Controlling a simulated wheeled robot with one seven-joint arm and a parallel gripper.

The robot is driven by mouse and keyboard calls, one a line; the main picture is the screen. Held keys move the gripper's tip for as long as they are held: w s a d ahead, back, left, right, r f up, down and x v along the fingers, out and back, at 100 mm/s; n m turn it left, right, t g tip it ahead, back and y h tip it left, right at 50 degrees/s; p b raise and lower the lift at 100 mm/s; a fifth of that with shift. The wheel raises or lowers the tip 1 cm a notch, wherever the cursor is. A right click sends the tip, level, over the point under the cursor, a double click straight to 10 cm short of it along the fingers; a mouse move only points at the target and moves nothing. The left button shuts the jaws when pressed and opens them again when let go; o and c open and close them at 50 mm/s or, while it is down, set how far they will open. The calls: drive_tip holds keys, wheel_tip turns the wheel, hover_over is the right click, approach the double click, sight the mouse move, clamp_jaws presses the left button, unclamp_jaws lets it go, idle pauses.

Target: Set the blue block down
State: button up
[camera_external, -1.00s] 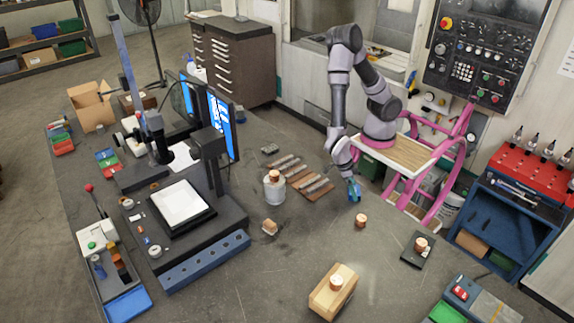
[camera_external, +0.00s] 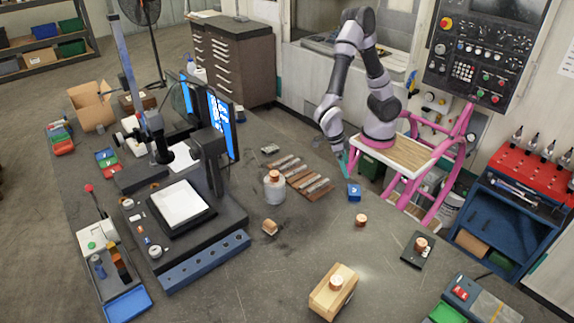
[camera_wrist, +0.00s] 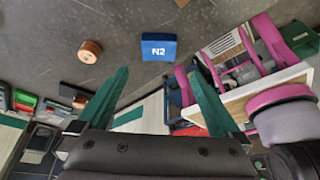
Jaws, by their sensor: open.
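The blue block (camera_external: 354,192) sits on the dark table near its right edge, in front of the pink frame. In the wrist view the blue block (camera_wrist: 159,46) lies apart from my fingers and carries the marking "N2". My gripper (camera_external: 342,160) is up and behind the block in the external view, clear of it. In the wrist view my gripper (camera_wrist: 158,98) has its two green fingers spread wide with nothing between them.
A copper-coloured cylinder (camera_external: 361,220) stands on the table just in front of the block. Brown strips with metal bars (camera_external: 312,184) lie to the left. A wooden block (camera_external: 322,300) with a copper piece on top is at the front. The table's middle is largely bare.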

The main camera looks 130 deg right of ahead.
drive_tip(key=s+d+r+m+t, duration=0.2)
drive_tip(key=s+r+m, duration=0.3)
drive_tip(key=m, duration=0.5)
drive_tip(key=s+d+r+m+t, duration=0.3)
drive_tip(key=s+r+m+t, duration=0.1)
drive_tip(key=r+m, duration=0.5)
drive_tip(key=s+d+r+m+t+h, duration=0.1)
drive_tip(key=s+r+m+t, duration=0.3)
drive_tip(key=r+m, duration=0.4)
drive_tip(key=s+d+m, duration=0.1)
drive_tip(key=m, duration=0.2)
drive_tip(key=shift+s+d, duration=0.35)
drive_tip(key=shift+d, duration=0.05)
